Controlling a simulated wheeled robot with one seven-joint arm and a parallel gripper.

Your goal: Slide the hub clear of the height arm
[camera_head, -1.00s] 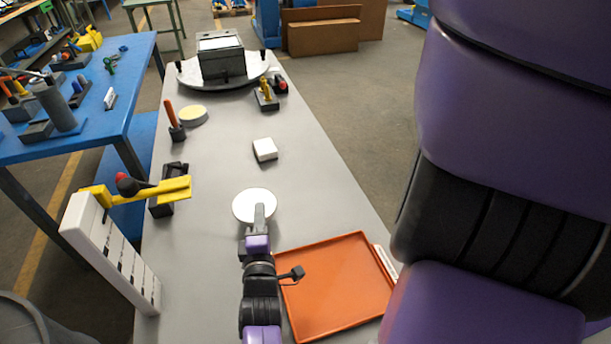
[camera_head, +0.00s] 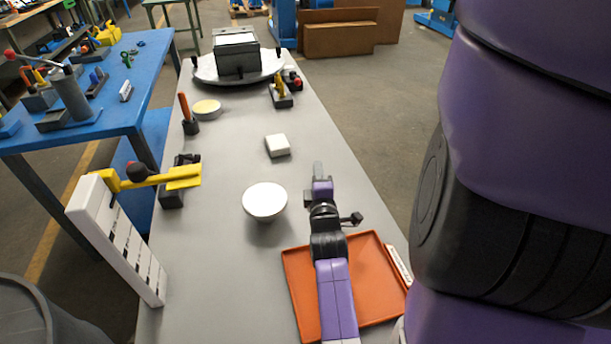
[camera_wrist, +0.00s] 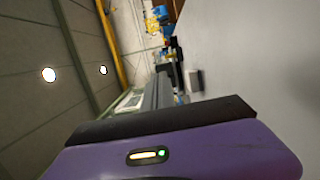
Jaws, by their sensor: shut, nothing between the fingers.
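I cannot tell for certain which piece is the hub. My gripper (camera_head: 318,168) is shut and empty, right of the white round piece and apart from it. The wrist view shows neither the hub nor the yellow arm clearly.
An orange tray (camera_head: 380,284) lies under my forearm. A small white block (camera_head: 277,146) lies farther back. A cream disc (camera_head: 207,107), an orange-handled tool (camera_head: 185,106) and a round plate (camera_head: 207,75) with a dark box are at the back.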

